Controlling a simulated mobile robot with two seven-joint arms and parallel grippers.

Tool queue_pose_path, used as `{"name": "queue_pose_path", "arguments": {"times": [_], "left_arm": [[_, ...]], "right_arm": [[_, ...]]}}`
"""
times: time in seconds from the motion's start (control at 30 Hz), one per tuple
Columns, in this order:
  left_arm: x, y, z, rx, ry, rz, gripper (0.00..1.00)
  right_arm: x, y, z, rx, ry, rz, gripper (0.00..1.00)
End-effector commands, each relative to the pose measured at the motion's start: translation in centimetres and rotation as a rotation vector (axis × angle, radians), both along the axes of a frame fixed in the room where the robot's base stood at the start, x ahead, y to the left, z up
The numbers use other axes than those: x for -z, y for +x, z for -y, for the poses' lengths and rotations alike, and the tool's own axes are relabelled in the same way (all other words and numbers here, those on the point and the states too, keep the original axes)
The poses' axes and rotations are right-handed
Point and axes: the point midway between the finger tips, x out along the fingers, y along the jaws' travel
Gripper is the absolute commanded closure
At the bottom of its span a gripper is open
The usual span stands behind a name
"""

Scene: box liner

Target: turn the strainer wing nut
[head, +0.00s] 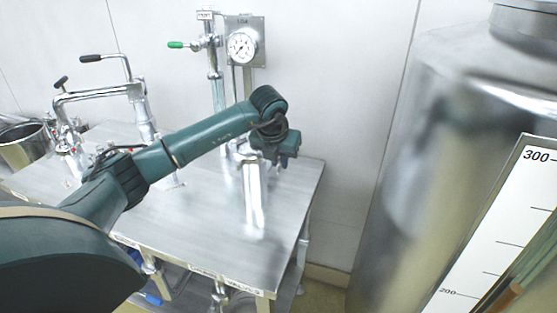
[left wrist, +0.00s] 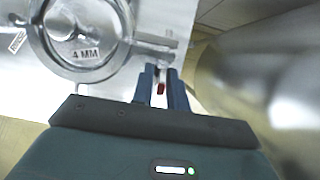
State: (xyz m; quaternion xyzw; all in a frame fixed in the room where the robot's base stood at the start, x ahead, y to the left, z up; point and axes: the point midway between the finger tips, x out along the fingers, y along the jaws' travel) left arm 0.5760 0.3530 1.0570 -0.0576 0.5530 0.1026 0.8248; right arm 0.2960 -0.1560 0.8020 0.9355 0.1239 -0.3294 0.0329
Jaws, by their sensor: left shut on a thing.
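The strainer (head: 254,195) is a shiny metal cylinder standing upright on the steel table in the head view. In the left wrist view I look down on the round strainer lid (left wrist: 84,32) with its clamp ring and a "4 MM" label. A metal clamp lug (left wrist: 155,43) sticks out at its right. My left gripper (left wrist: 161,82) is shut at this lug, on the wing nut. A small red part (left wrist: 161,88) shows between the fingers; most of the wing nut is hidden by them. In the head view my left gripper (head: 288,152) is beside the strainer's top. My right gripper is not in view.
The steel table (head: 185,215) carries bent pipes with a black-handled lever (head: 92,58) at the left. Behind stand a pressure gauge (head: 242,46) and a green-handled valve (head: 176,45). A large steel tank (head: 425,150) with a level scale (head: 510,225) stands at the right.

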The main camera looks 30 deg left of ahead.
Motion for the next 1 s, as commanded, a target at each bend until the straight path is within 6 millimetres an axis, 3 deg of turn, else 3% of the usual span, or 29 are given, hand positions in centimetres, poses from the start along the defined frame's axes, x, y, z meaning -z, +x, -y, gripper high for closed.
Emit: {"name": "queue_pose_path", "arguments": {"times": [0.77, 1.0], "left_arm": [[0.4, 0.4, 1.1, 0.000, 0.695, -0.161, 1.00], [0.4, 0.4, 1.3, 0.000, 0.919, -0.215, 1.00]], "right_arm": [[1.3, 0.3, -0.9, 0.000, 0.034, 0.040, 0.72], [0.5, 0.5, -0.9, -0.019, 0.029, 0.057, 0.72]]}}
